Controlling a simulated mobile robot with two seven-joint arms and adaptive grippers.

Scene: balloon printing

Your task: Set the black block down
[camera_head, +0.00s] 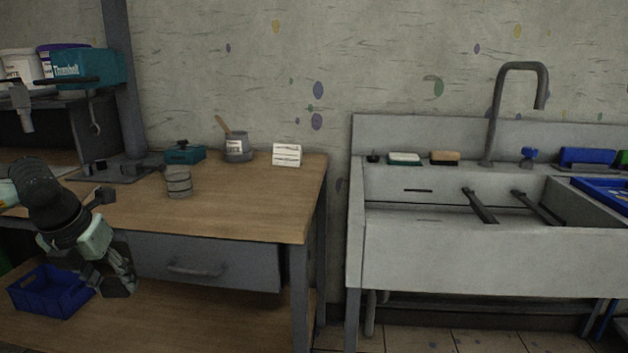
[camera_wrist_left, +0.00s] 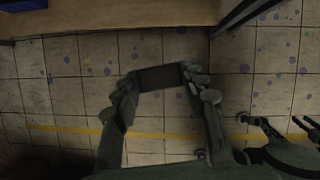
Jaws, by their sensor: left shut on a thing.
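The black block (camera_wrist_left: 160,77) is a small dark rectangular piece between the fingertips of my left gripper (camera_wrist_left: 157,82) in the left wrist view. The fingers press on its two ends, above tiled floor in that view. In the head view my left gripper (camera_head: 117,283) points down in front of the workbench, below the tabletop (camera_head: 240,205) and beside its drawer. The block is hard to make out there against the dark fingers. My right gripper is not in view.
A blue crate (camera_head: 48,292) is at the left by the lower wooden shelf (camera_head: 200,310). The tabletop carries a grey tin (camera_head: 179,182), a teal box (camera_head: 184,154), a pot (camera_head: 238,147) and white stacked pieces (camera_head: 287,155). Its front right is clear. A sink (camera_head: 480,255) stands right.

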